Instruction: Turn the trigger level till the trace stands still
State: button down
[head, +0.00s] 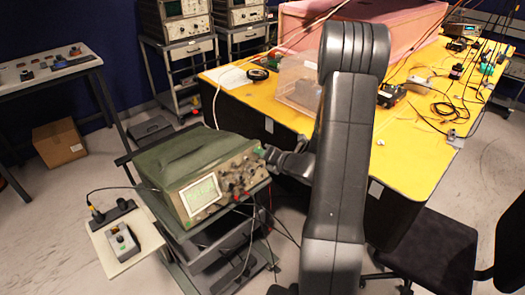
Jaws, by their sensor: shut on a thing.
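The oscilloscope (185,157) has a green case and a beige front panel, and it stands on a dark cart. Its lit screen (201,194) shows a pale green display; the trace is too small to make out. Several knobs and red and dark leads crowd the panel right of the screen. My gripper (262,153) is at the upper right end of the panel, shut on a small control there. I take this to be the trigger level knob, but the jaws hide it and its marking cannot be read.
A grey control box (123,243) sits on a pale side shelf left of the cart. A yellow workbench (425,150) with cables and a clear bin (297,82) stands behind my arm. A dark chair (440,248) is at the lower right.

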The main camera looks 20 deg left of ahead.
dwell(0.4)
jog(key=c, duration=1.7)
grip_release()
jog(key=shift+c, duration=0.2)
jog(key=v, duration=1.4)
jog(key=shift+b, duration=0.45)
jog(key=shift+w+a+f, duration=0.1)
jog(key=shift+a, duration=0.05)
